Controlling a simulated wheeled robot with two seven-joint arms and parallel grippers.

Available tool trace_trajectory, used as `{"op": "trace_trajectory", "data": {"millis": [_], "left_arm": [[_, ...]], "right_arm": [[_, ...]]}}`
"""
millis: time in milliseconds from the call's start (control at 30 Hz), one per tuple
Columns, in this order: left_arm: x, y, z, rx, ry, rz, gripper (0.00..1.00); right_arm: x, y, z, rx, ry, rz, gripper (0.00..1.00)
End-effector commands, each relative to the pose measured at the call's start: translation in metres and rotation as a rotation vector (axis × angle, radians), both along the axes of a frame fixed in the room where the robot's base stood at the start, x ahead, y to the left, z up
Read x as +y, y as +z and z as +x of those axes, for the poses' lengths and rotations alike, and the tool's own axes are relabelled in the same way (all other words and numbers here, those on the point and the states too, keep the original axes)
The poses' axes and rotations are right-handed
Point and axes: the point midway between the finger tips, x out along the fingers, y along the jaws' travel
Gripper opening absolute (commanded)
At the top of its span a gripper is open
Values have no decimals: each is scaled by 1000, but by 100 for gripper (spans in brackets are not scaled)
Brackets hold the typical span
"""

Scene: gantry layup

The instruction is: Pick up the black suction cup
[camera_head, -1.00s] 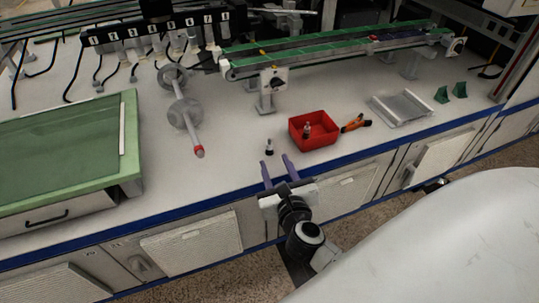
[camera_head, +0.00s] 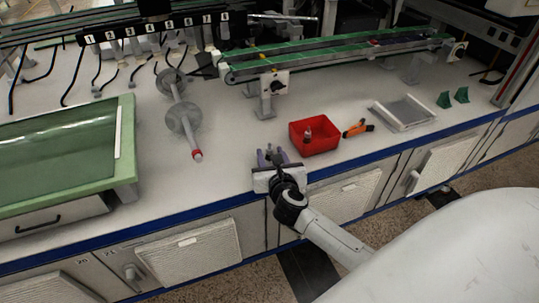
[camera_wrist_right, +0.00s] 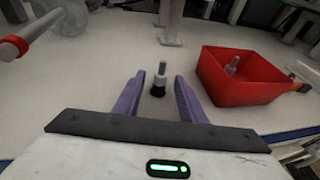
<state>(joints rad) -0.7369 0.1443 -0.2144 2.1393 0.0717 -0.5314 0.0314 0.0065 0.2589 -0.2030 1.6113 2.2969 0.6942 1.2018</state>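The black suction cup (camera_wrist_right: 158,90), a small dark cup with a grey stem, stands upright on the white worktop. In the head view the suction cup (camera_head: 269,148) is partly hidden by my right gripper. My right gripper (camera_head: 272,153) is open and low over the worktop near its front edge. In the right wrist view its two purple fingers (camera_wrist_right: 158,76) stand on either side of the cup, with gaps on both sides. The fingers do not grip it. My left gripper is not in view.
A red bin (camera_head: 301,144) with a similar small cup (camera_wrist_right: 232,66) inside stands just right of the gripper. An orange-and-black tool (camera_head: 358,128) and a metal tray (camera_head: 430,115) lie further right. A rod with grey discs (camera_head: 184,119) lies to the left.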

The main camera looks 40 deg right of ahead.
Motion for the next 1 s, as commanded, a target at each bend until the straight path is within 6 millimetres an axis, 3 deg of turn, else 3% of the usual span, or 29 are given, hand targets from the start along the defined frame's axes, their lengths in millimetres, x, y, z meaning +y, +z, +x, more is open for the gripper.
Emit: {"op": "trace_trajectory", "data": {"millis": [200,433,833,1000], "left_arm": [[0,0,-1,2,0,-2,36],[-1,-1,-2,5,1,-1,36],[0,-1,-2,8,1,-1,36],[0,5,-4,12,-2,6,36]], "right_arm": [[0,0,1,1,1,1,37],[0,0,0,1,1,1,0],[0,2,0,0,1,0,0],[0,18,1,-1,0,0,0]]}}
